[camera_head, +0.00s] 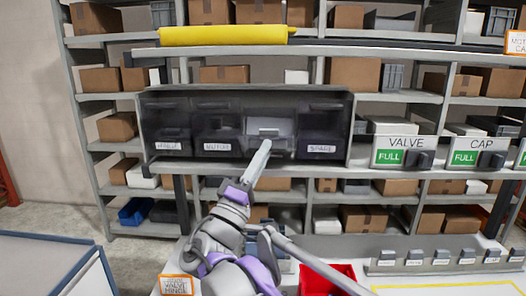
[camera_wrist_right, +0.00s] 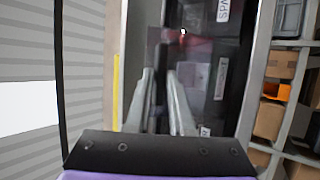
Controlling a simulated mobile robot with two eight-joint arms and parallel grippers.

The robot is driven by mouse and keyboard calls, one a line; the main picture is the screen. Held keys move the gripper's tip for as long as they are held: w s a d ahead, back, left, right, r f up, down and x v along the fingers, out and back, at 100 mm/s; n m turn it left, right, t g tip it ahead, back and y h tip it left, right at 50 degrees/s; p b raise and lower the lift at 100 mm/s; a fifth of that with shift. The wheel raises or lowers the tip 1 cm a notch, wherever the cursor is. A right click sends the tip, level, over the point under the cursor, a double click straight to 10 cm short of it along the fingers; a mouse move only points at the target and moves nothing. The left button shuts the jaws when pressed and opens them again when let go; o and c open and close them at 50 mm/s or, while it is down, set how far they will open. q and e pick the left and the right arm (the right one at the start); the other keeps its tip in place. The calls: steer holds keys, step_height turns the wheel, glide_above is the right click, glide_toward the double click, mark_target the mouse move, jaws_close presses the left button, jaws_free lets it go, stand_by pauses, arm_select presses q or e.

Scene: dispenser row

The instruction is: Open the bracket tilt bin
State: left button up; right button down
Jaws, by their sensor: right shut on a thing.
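A row of dark tilt bins sits in a grey cabinet (camera_head: 345,128). The third bin from the left (camera_head: 285,126) stands where the bracket bin would be; its label is hidden behind my gripper. Its front looks lighter than the others and its handle sits lower, so it appears tilted outward. My right gripper (camera_head: 265,146) reaches up from below and is shut on this bin's handle. In the right wrist view, my right gripper's fingers (camera_wrist_right: 163,78) point at the dark bin fronts, and the grip point is unclear. My left gripper is not in view.
The motor bin (camera_head: 218,128) and spare bin (camera_head: 322,128) flank it, looking closed. A yellow roll (camera_head: 225,35) lies above the cabinet. Valve (camera_head: 402,152) and cap (camera_head: 477,152) dispensers stand to the right. A red bin (camera_head: 328,277) is below.

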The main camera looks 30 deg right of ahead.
steer(key=shift+f, duration=0.2)
stand_by(0.3)
steer(key=c, duration=1.1)
jaws_free()
steer(key=shift+w, duration=0.1)
steer(key=shift+o, duration=1.2)
steer(key=shift+w+d+f, duration=0.1)
steer(key=shift+w+d, duration=0.1)
steer(key=shift+w, duration=0.05)
steer(key=shift+s+a, duration=0.1)
steer(key=shift+s, duration=0.05)
steer(key=shift+a, duration=0.1)
steer(key=b+v, duration=0.1)
steer(key=v, duration=0.9)
steer(key=shift+s+a+f, duration=0.15)
steer(key=shift+s+a, duration=0.05)
steer(key=shift+s, duration=0.05)
